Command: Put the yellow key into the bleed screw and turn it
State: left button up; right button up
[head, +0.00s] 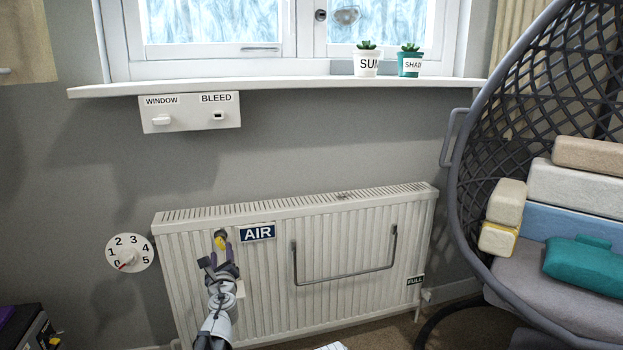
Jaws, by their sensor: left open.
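The yellow key (221,242) shows at the upper left of the white radiator's front, just left of the AIR label (257,232). It appears to sit at the bleed screw, which is mostly hidden behind it; I cannot tell how deep it is seated. My left gripper (219,256) reaches up from below and is open, with its fingers close to the key. I cannot tell whether they touch it. My right gripper is not in view.
The radiator (350,220) carries a grey rail (345,279) right of the key. A numbered dial (130,253) is on the wall to the left. A WINDOW/BLEED switch panel (190,112) hangs under the sill. A hanging chair (560,290) with cushions fills the right side.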

pick_arm(q)
jog(key=v, duration=0.4)
jog(key=shift+s+d, duration=0.1)
jog(key=shift+s, duration=0.25)
dwell(1.2)
jog(key=s+d+f+n+g+y+p, duration=0.1)
jog(key=s+d+f+n+g+p, duration=0.15)
jog(key=s+f+n+g, duration=0.5)
jog(key=s+d+f+n+g+p, duration=0.1)
jog(key=s+d+f+n+g, duration=0.3)
jog(key=n, duration=0.6)
jog(key=s+d+f+n+g+h+p, duration=0.1)
jog(key=s+d+f+n+g+h, duration=0.15)
jog(key=s+d, duration=0.5)
jog(key=s+d+f+n+g+h+p, duration=0.1)
jog(key=s+d+f+n+g+h, duration=0.2)
jog(key=s, duration=0.8)
notch_tip(320, 180, up, 39)
jog(key=d+p, duration=0.1)
jog(key=p, duration=3.7)
jog(key=shift+g+y, duration=0.3)
jog(key=shift+y, duration=0.05)
